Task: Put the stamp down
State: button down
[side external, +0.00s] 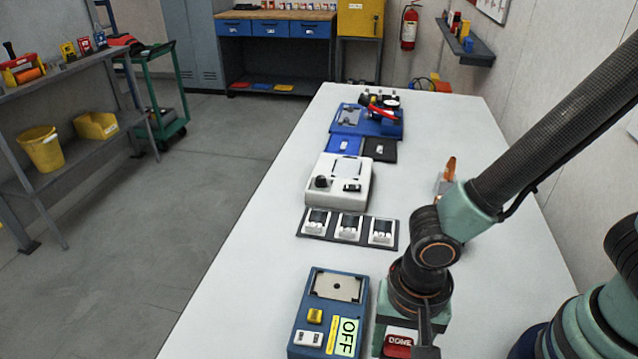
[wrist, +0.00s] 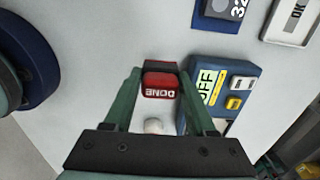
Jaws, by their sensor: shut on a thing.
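The stamp, a red block marked DONE (side external: 398,341), is at the front of the white table, just right of the blue box marked OFF (side external: 331,315). In the wrist view the stamp (wrist: 160,86) sits between the two green fingers of my gripper (wrist: 158,78). My gripper (side external: 402,328) is shut on it. A pale round knob (wrist: 153,126) shows between the fingers, nearer the palm. I cannot tell whether the stamp's underside touches the table. The OFF box (wrist: 222,68) lies close beside the right finger in the wrist view.
Behind the OFF box are a dark strip with three white switches (side external: 348,229), a white device (side external: 338,182), blue and black pads (side external: 379,150) and a blue tray (side external: 343,127). A copper-tipped thing (side external: 449,170) stands partly behind my arm. The table's left strip is bare.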

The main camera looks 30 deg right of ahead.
aim_at(400, 341)
jog(key=shift+f, duration=1.95)
jog(key=shift+f, duration=0.2)
jog(key=shift+c, duration=1.1)
grip_release()
notch_tip(400, 341, up, 12)
jog(key=shift+r, duration=0.2)
jog(key=w+d+r+n+t+y, duration=0.1)
jog(key=w+d+r+n+t, duration=0.1)
jog(key=w+d+r+n, duration=0.2)
jog(key=w+d+r, duration=0.2)
jog(key=w+d, duration=0.2)
jog(key=d, duration=0.1)
jog(key=shift+w+t, duration=0.2)
jog(key=shift+t, duration=0.2)
jog(key=shift+o, duration=0.5)
jog(key=w+d+r+n+t, duration=0.1)
jog(key=d+r+n, duration=0.1)
jog(key=d, duration=0.4)
jog(key=w+d+r+n+t+h, duration=0.1)
jog(key=d+r+n, duration=0.2)
jog(key=d, duration=0.2)
jog(key=shift+w+d+t, duration=0.2)
jog(key=shift+d+t, duration=0.15)
jog(key=shift+t, duration=0.05)
